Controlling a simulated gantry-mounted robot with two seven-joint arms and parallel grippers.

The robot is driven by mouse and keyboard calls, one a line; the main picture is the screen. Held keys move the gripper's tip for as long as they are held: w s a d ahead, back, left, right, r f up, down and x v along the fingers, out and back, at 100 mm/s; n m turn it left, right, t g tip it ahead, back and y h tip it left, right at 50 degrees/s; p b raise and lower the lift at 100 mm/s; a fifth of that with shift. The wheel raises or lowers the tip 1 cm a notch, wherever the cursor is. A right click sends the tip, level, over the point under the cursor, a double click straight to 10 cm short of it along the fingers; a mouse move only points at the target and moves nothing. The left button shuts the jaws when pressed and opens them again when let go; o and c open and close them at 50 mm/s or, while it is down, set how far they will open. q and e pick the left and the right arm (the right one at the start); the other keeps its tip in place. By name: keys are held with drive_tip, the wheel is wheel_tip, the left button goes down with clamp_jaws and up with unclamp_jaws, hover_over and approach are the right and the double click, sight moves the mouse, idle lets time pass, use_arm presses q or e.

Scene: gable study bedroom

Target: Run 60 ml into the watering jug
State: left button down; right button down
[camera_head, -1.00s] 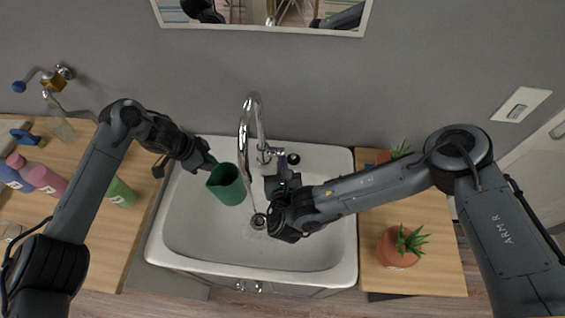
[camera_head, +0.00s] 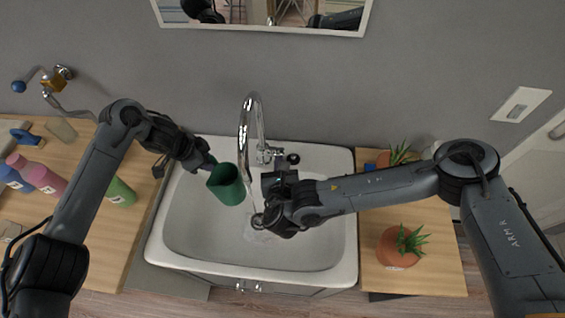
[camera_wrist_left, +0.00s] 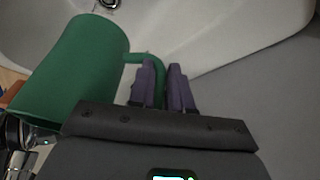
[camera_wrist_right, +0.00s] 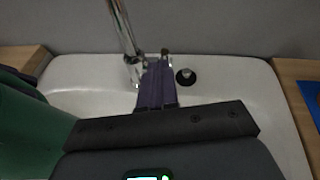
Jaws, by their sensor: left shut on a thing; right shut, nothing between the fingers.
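The green watering jug (camera_head: 228,186) hangs over the left part of the white sink, slightly tilted. My left gripper (camera_head: 208,163) is shut on its handle; the left wrist view shows the purple fingers on either side of the handle (camera_wrist_left: 158,78). The chrome tap (camera_head: 246,125) arches over the sink. A pale stream of water (camera_head: 254,198) falls past the right side of the jug toward the drain (camera_head: 258,221). My right gripper (camera_head: 280,166) is shut and empty, close to the tap's lever (camera_wrist_right: 148,60); contact is unclear. The jug's inside level cannot be read.
The white sink (camera_head: 190,250) lies between two wooden counters. The left counter (camera_head: 100,240) holds several coloured bottles (camera_head: 45,178). The right counter (camera_head: 440,275) holds potted plants (camera_head: 398,245). A black round knob (camera_wrist_right: 186,76) stands behind the basin.

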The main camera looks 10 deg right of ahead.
drive_tip(key=shift+w+d+r+g, duration=0.15)
drive_tip(key=shift+w+g, duration=0.05)
drive_tip(key=shift+g, duration=0.2)
drive_tip(key=w+d+r+g, duration=0.1)
drive_tip(key=w+d+r, duration=0.1)
drive_tip(key=w, duration=0.3)
drive_tip(key=shift+w+d+r+g+y, duration=0.2)
drive_tip(key=shift+d+r+g+y, duration=0.15)
drive_tip(key=shift+r, duration=0.3)
idle(0.5)
drive_tip(key=shift+s, duration=0.1)
